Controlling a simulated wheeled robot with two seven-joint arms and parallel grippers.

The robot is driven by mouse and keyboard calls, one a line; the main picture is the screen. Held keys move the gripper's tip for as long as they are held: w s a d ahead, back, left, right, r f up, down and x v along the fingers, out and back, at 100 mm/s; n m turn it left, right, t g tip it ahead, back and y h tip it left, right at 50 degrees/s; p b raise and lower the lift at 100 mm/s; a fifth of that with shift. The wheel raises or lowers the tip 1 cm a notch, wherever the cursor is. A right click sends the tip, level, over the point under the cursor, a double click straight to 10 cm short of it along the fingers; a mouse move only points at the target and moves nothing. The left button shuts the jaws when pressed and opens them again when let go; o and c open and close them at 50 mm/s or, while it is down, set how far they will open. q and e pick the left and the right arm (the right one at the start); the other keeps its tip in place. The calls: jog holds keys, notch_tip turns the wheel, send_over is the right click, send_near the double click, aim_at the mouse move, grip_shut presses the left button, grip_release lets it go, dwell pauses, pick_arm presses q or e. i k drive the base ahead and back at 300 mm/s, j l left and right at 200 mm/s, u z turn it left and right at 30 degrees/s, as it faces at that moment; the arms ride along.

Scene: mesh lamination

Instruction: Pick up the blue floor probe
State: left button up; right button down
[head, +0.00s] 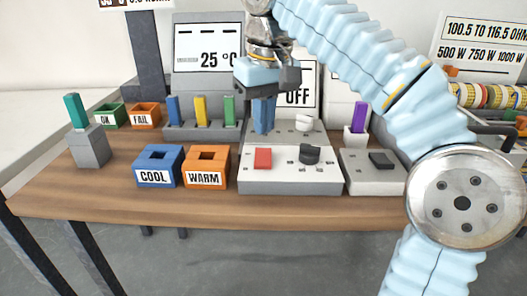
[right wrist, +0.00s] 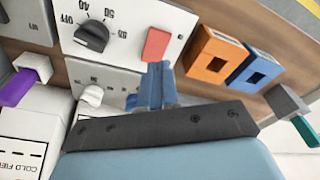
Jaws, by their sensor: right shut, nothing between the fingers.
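The blue floor probe (head: 173,110) stands upright in the left slot of a grey rack (head: 203,132), beside a yellow probe (head: 200,110) and a green probe (head: 229,109). My right gripper (head: 263,128) points down over the back of the white control box, to the right of the rack and apart from the blue probe. Its blue fingers are together and empty. They also show in the right wrist view (right wrist: 159,78); I cannot make out the blue probe there. My left gripper is not in view.
The white control box (head: 285,182) has a red button and knobs. Blue COOL (head: 158,153) and orange WARM (head: 206,153) boxes stand in front of the rack. A grey block with a teal stick (head: 75,111) stands left. A purple stick (head: 359,118) stands right.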

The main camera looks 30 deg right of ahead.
aim_at(172, 102)
jog(key=k, duration=1)
